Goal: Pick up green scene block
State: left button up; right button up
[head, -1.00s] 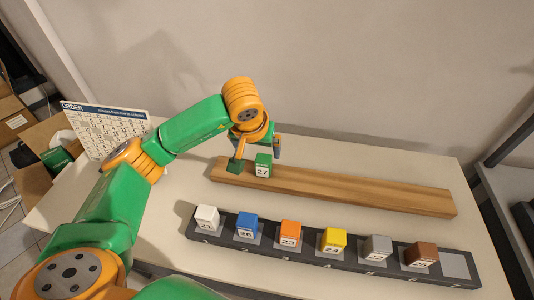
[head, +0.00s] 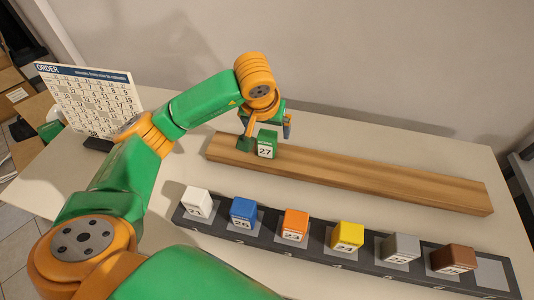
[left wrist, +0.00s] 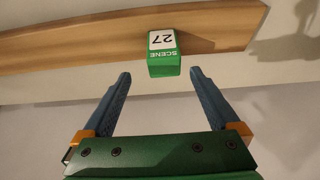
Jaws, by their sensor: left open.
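The green scene block (head: 267,144), with a white label reading 27, stands on the left part of the long wooden board (head: 380,181). In the left wrist view the green block (left wrist: 164,65) sits just beyond and between my open fingertips, not touching either finger. My left gripper (head: 266,132) is open and empty at the block; in the left wrist view its two blue fingers (left wrist: 162,82) are spread wider than the block. My right gripper is not in view.
A dark rack (head: 320,251) in front of the board holds white, blue, orange, yellow, grey and brown blocks, with its right end slot bare. An ORDER calendar (head: 92,98) stands at the table's left. A wall rises behind.

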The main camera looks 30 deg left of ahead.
aim_at(268, 139)
pick_arm(q)
jog(key=shift+x, duration=0.85)
jog(key=shift+w+f, duration=0.15)
jog(key=shift+f, duration=0.15)
jog(key=p+x, duration=0.2)
jog(key=x, duration=0.1)
jog(key=p+x, duration=0.1)
jog(key=x, duration=0.1)
jog(key=shift+a+f, duration=0.15)
jog(key=shift+a, duration=0.15)
jog(key=shift+w+f, duration=0.15)
jog(key=shift+f, duration=0.15)
grip_shut()
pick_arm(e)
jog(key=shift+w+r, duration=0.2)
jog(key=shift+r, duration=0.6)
pick_arm(q)
jog(key=shift+r, duration=0.1)
